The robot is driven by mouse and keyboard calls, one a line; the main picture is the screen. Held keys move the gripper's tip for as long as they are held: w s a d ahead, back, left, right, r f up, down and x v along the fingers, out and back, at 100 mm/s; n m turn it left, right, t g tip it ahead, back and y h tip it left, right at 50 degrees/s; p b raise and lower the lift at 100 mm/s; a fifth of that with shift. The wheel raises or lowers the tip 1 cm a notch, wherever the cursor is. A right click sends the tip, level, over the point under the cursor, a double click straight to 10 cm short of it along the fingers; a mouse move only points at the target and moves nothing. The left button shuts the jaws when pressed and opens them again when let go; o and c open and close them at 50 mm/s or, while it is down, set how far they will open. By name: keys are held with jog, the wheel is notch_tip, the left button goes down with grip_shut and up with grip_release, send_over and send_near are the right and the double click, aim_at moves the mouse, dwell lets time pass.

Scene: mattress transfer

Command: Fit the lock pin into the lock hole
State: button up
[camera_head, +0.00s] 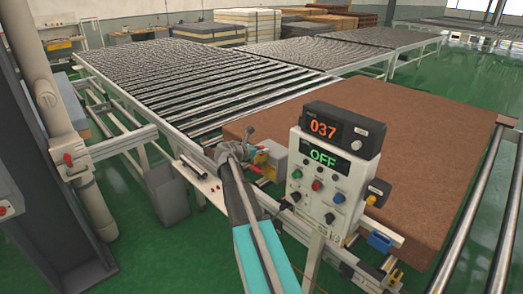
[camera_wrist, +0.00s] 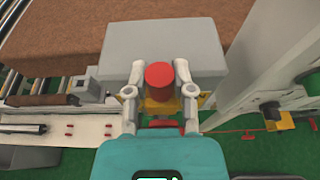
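A red round-topped piece (camera_wrist: 160,76), which looks like the lock pin's head, stands between the two fingers of my gripper (camera_wrist: 160,70) in the wrist view. The fingers lie close along its left and right sides; whether they press on it I cannot tell. A yellow bracket (camera_wrist: 160,106) shows below it, and a grey block (camera_wrist: 118,40) is right behind it. In the head view my gripper (camera_head: 232,152) is at the frame's edge, left of the grey block (camera_head: 273,152). The lock hole is not visible.
A control box reading OFF (camera_head: 318,185), with a 037 display (camera_head: 340,131) on top, stands close right of my arm. A brown mattress (camera_head: 420,150) lies behind it. A roller conveyor (camera_head: 190,85) runs to the back left. A grey column (camera_head: 50,90) stands at left.

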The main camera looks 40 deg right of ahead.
jog(key=o, duration=0.4)
jog(key=shift+o, duration=0.2)
jog(key=shift+r, duration=0.1)
notch_tip(320, 180, up, 12)
jog(key=p, duration=1.2)
dwell(1.2)
jog(key=s+a+f+m+y+b, duration=0.35)
jog(key=a+f+m+b, duration=0.2)
jog(key=a+f, duration=0.55)
jog(key=s+a+f+m+y+b, duration=0.35)
jog(key=a+f+m+y, duration=0.2)
jog(key=a+f, duration=0.55)
jog(key=s+a+f+m+y+b, duration=0.2)
jog(key=s+a, duration=0.1)
jog(key=a, duration=0.4)
jog(key=s+a+f+m+y+b, duration=0.1)
jog(key=s+a+f+m+b, duration=0.1)
jog(key=a, duration=0.5)
jog(key=s+a+f+m+g+y+b, duration=0.1)
jog(key=s+a+f+m+y+b, duration=0.1)
jog(key=a, duration=0.5)
jog(key=s+f+m+b, duration=0.1)
jog(key=s, duration=0.1)
jog(key=shift+s+a+f+m+y, duration=0.2)
jog(key=shift+s+a+m+y, duration=0.1)
jog(key=shift+a+m, duration=0.1)
